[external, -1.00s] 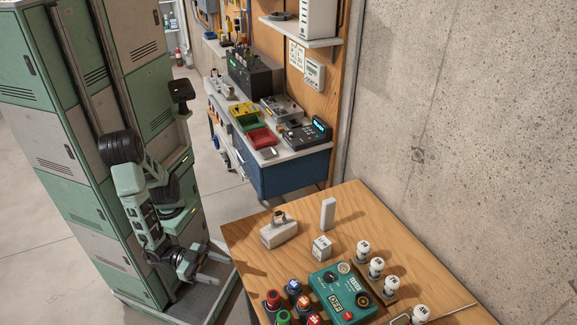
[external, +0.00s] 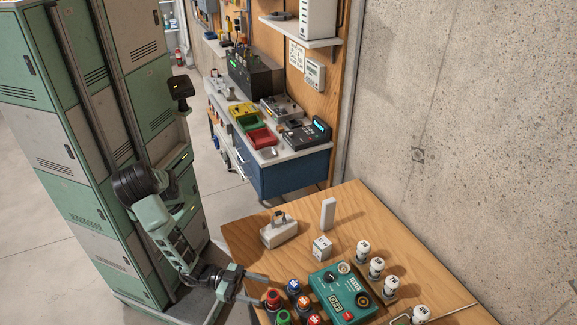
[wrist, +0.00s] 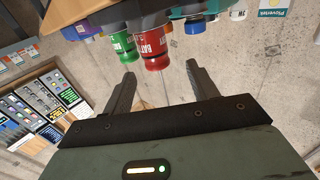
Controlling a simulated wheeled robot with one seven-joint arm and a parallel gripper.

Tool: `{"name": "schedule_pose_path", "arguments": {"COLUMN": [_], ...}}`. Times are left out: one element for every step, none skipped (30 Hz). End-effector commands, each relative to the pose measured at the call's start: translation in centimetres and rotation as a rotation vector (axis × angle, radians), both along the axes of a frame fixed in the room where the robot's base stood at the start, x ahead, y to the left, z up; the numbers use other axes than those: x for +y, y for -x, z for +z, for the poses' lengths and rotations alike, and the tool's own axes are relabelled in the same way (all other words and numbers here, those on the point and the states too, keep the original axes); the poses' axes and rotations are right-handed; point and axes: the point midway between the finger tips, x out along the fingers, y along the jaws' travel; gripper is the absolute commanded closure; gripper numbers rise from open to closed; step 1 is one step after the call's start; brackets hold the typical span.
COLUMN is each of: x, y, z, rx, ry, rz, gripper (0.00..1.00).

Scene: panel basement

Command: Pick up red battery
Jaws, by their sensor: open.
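The red battery (external: 273,299) stands at the left front edge of the wooden table (external: 300,258). In the wrist view the red battery (wrist: 152,45) appears just beyond the fingertips and between their lines, with its dark red end towards me. My gripper (external: 262,287) is at the table's left edge, close beside the red battery. In the wrist view my gripper (wrist: 160,74) is open and nothing is between its fingers. Whether a finger touches the battery cannot be told.
A green battery (wrist: 122,46) stands close beside the red one. A teal tester (external: 340,293), white batteries (external: 363,249) and a small white box (external: 321,247) are further right. Green lockers (external: 60,150) stand at left.

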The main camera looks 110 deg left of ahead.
Motion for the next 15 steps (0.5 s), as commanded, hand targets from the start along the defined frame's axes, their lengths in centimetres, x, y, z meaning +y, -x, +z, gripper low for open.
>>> {"name": "schedule_pose_path", "arguments": {"x": [0.0, 0.0, 0.0, 0.0, 0.0, 0.0, 0.0, -0.1, -0.1, -0.2, -0.2, -0.1, -0.1, -0.1, -0.1], "y": [-0.3, -0.5, -0.6, -0.8, -1.1, -1.6, -2.0, -2.4, -3.1, -3.5, -4.0, -4.5, -4.9, -5.1, -5.5], "z": [0.0, 0.0, 0.0, 0.1, 0.2, 0.3, 0.4, 0.6, 0.7, 0.8, 0.8, 0.7, 0.7, 0.7, 0.6], "rx": [0.001, 0.001, 0.001, 0.000, -0.001, -0.002, -0.001, -0.002, -0.002, -0.001, -0.001, -0.001, -0.002, 0.000, 0.000], "ry": [-0.001, -0.001, -0.001, -0.001, -0.001, -0.001, -0.001, -0.001, -0.001, -0.001, -0.002, -0.002, -0.001, -0.002, -0.002], "rz": [0.000, 0.000, -0.001, -0.001, -0.001, 0.000, 0.001, 0.001, 0.001, 0.001, 0.001, 0.001, 0.000, 0.000, 0.000], "gripper": [0.41, 0.41, 0.41, 0.41, 0.41, 0.41, 0.41, 0.41, 0.41, 0.41, 0.41, 0.41, 0.41, 0.41, 0.41]}}
